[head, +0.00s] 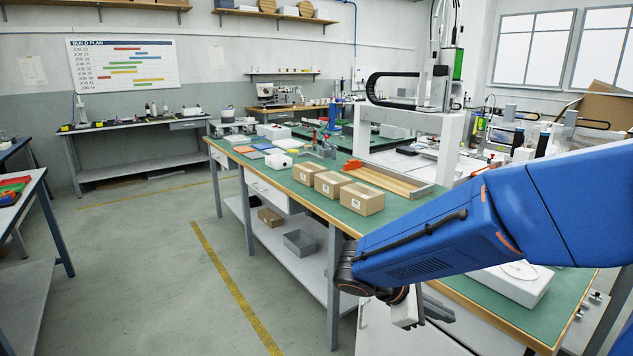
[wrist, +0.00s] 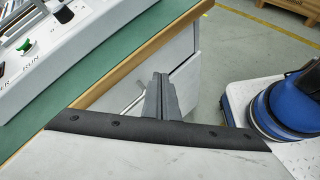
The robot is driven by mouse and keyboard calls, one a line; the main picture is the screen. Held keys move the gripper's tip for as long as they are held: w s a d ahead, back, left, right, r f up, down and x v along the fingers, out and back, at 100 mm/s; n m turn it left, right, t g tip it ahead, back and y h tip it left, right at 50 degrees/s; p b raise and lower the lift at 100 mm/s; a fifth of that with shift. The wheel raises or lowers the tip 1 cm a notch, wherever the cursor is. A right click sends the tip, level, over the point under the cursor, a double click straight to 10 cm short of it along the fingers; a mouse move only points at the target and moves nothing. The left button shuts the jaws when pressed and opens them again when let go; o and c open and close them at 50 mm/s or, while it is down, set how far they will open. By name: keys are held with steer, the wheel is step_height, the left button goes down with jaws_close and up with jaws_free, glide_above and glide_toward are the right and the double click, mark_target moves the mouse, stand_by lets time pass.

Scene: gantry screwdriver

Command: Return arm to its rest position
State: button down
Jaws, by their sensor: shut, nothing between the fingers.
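My gripper (wrist: 161,78) is shut and empty in the wrist view, its two fingers together. Past the fingertips are a pale cabinet front with a handle and the grey floor. In the head view my blue arm reaches in from the right, and my gripper (head: 436,311) hangs low at the near front edge of the green-topped workbench (head: 330,213). Part of the gripper is hidden behind my arm. In the wrist view the bench's wooden edge (wrist: 130,62) runs diagonally to the left of the fingers, apart from them.
Three cardboard boxes (head: 334,184) line the bench's front edge. A white gantry (head: 437,125) stands behind them. A white panel (wrist: 50,55) with a green switch and "RUN" label is left in the wrist view. Open floor (head: 165,270) lies left of the bench.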

steer(key=s+r+m+t+y, duration=0.3)
steer(key=s+m+y, duration=0.7)
steer(key=s+m, duration=0.4)
steer(key=shift+s+d+r+y, duration=0.3)
steer(key=shift+s+d+y, duration=0.1)
steer(key=shift+s, duration=0.65)
